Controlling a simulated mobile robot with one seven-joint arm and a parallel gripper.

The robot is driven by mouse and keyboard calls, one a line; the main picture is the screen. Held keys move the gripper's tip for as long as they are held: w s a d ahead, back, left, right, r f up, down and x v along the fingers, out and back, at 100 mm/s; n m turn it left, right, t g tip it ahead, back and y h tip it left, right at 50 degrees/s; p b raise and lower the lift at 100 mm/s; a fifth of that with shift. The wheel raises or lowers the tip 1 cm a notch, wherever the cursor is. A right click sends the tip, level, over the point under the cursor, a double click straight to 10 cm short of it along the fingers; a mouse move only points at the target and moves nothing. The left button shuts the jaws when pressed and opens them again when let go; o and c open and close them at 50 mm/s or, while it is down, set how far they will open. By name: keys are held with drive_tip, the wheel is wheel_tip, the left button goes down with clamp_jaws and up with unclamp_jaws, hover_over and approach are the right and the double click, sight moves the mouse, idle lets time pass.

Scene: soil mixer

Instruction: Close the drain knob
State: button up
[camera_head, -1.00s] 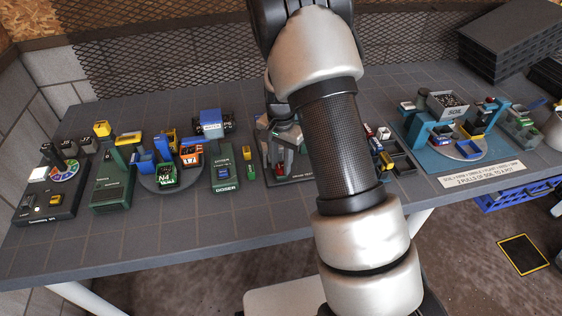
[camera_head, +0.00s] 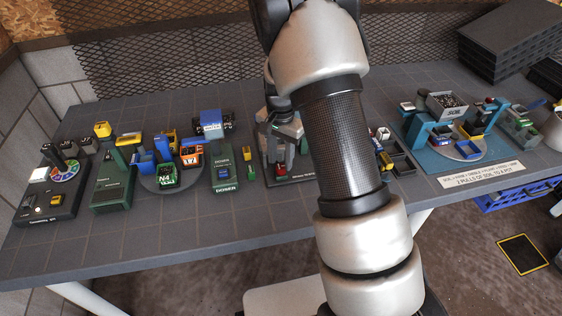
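I cannot make out a drain knob for certain at this size. My gripper (camera_head: 281,150) is at the middle of the table, partly hidden by my own arm. It points down over a dark station (camera_head: 300,178) with a small red part (camera_head: 281,169) at its front. My arm covers the right part of that station. The fingers are small and dark, so their opening and any contact are unclear.
A green doser (camera_head: 224,176) and a turntable (camera_head: 170,184) with small coloured bins stand to the left. A dark panel (camera_head: 45,208) with a coloured dial is at the far left. A blue soil station (camera_head: 425,155) stands to the right. The front table strip is mostly clear.

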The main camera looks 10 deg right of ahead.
sight(281, 166)
wheel_tip(281, 166, up, 15)
drive_tip(key=p, duration=0.2)
idle(0.4)
